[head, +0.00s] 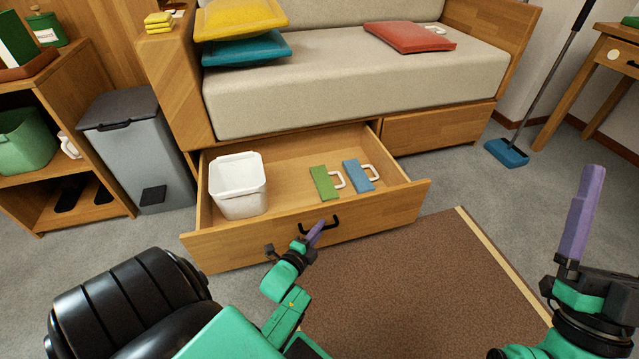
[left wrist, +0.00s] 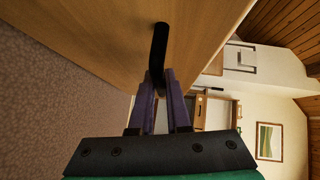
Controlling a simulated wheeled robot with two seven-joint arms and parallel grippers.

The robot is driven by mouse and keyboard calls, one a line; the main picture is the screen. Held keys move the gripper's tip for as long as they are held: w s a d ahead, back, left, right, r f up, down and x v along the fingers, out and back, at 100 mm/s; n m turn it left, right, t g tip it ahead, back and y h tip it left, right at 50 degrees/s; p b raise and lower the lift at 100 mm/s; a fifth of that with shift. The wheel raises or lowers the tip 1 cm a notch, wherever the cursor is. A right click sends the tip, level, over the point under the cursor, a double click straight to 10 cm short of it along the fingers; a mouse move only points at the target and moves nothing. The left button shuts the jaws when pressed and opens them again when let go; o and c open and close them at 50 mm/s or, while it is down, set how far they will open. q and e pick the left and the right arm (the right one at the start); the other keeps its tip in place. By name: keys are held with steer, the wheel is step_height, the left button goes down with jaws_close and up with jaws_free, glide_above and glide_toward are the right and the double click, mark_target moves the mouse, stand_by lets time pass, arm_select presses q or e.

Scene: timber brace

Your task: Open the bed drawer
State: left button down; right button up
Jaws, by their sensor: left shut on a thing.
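The wooden bed drawer (head: 370,217) under the daybed stands pulled well out, with its inside showing. Its black handle (head: 331,223) is on the front panel. My left gripper (head: 318,231) is at the handle, its purple fingers shut on it. In the left wrist view the fingers (left wrist: 160,88) close around the black handle (left wrist: 159,45) in front of the wooden panel. My right gripper (head: 583,212) is raised at the right of the head view, away from the drawer; whether its fingers are apart cannot be made out.
A brown mat (head: 420,275) lies in front. A grey pedal bin (head: 145,150) and a wooden shelf (head: 90,205) stand at left. A second drawer (head: 437,128) is shut.

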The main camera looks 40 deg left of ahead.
arm_select(q)
steer(key=c, duration=0.9)
jaws_free()
steer(key=shift+w+r, duration=0.15)
steer(key=shift+r, duration=0.2)
steer(key=shift+f, duration=0.15)
steer(key=shift+s, duration=0.2)
